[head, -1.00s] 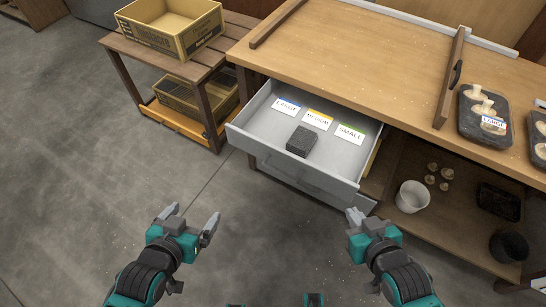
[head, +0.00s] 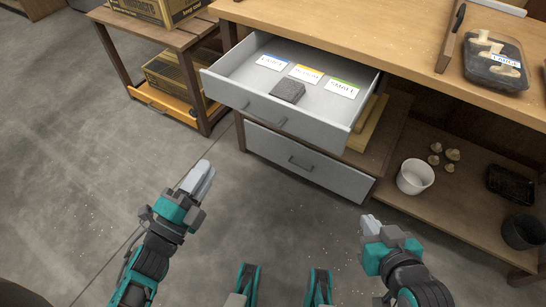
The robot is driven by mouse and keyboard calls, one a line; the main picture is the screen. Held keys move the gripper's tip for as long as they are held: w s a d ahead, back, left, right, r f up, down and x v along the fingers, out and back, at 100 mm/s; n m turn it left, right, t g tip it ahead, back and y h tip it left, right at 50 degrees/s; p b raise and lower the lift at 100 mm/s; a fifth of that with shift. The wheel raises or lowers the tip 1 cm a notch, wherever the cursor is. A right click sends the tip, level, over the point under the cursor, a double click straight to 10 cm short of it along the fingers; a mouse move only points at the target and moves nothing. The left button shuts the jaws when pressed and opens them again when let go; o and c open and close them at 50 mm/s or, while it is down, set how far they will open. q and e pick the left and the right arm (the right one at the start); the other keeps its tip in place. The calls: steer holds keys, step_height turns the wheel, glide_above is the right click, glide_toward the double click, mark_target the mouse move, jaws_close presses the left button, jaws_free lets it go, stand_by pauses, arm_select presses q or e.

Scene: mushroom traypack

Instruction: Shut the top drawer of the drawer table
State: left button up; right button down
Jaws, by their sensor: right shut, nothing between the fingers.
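The top drawer (head: 235,92) of the drawer table (head: 400,38) is pulled far out. It is a pale grey tray with blue-, orange- and green-edged label cards and a dark grey stack (head: 288,91) in it. Its front panel with a bar handle (head: 264,114) faces me. The lower drawer (head: 307,163) is shut. My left gripper (head: 198,180) is in front of and below the top drawer's left part, apart from it, its fingers together and empty. My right gripper (head: 371,226) is shut and empty, low on the right, in front of the lower shelf and apart from the drawer.
A wooden side bench (head: 190,35) with cardboard boxes stands on the left. The open shelf on the right holds a white bucket (head: 415,177), several mushrooms and black containers. A black tray (head: 495,72) sits on the tabletop. The floor before the drawers is clear.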

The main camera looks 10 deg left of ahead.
arm_select(q)
steer(key=shift+s+d+f+m+h+b, duration=0.2)
steer(key=shift+d+f+m+h, duration=0.2)
steer(key=shift+m, duration=0.2)
steer(key=shift+s+d+f+m+h+b, duration=0.15)
steer(key=shift+d+f+m+h, duration=0.1)
steer(key=shift+d+m+h, duration=0.3)
steer(key=c, duration=0.3)
steer(key=shift+w+d+r, duration=0.1)
steer(key=shift+w+r, duration=0.05)
steer(key=shift+w, duration=0.15)
jaws_close()
steer(key=b+x, duration=0.1)
steer(key=x, duration=1.2)
steer(key=shift+w, duration=0.2)
arm_select(e)
steer(key=shift+s+d+f, duration=0.1)
steer(key=shift+s+f, duration=0.05)
steer(key=shift+f, duration=0.55)
arm_select(q)
steer(key=shift+w+r, duration=0.1)
